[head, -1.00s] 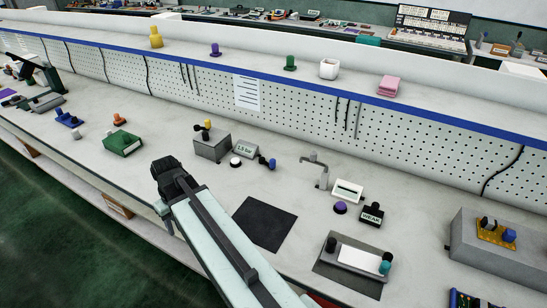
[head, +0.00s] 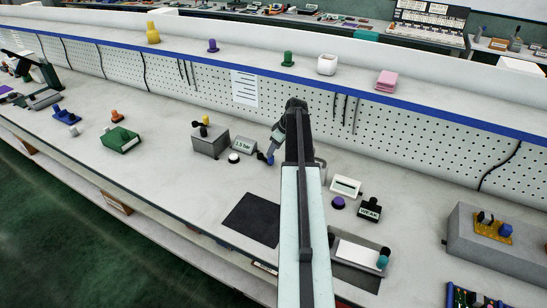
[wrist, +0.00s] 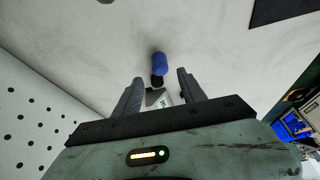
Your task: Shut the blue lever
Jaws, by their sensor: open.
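The blue lever (head: 270,157), a blue handle on a dark stem, stands on the bench just right of the small bar display (head: 243,145). My gripper (head: 277,141) hangs over it, pointing down, and partly hides it in the head view. In the wrist view my gripper (wrist: 158,86) is open. The blue handle (wrist: 159,63) lies just ahead of the gap between the fingertips, and its dark stem shows in the gap. I see no contact with either finger.
A grey box with a yellow-topped part (head: 208,140) and a white button (head: 234,157) stand left of the lever. A pegboard wall (head: 220,90) rises behind. My arm partly hides a tap on its right. A black mat (head: 252,218) lies in front.

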